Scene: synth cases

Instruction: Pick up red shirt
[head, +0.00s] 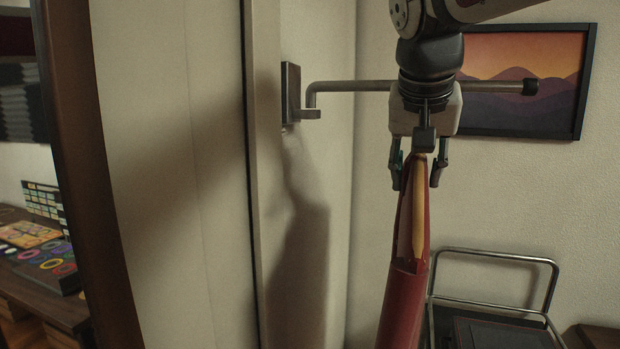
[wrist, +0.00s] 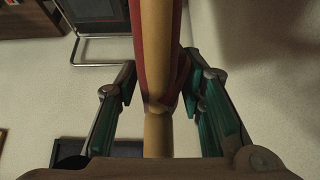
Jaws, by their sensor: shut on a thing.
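The red shirt (head: 402,305) hangs down lengthwise below my gripper (head: 417,178), with a pale wooden hanger (head: 419,225) showing inside its upper part. My gripper is shut on the shirt and its hanger, pointing down from the arm. In the wrist view the wooden hanger (wrist: 157,135) runs between the two green-padded fingers, and red cloth (wrist: 173,65) lies along it close to the right finger. The shirt's lower end is cut off by the bottom of the head view.
A metal wall rail (head: 350,86) runs behind my gripper, fixed to a dark bracket (head: 291,92). A framed mountain picture (head: 525,90) hangs at right. A tubular metal frame (head: 495,255) with dark panels stands below it. A wall edge and dark post (head: 75,170) are at left.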

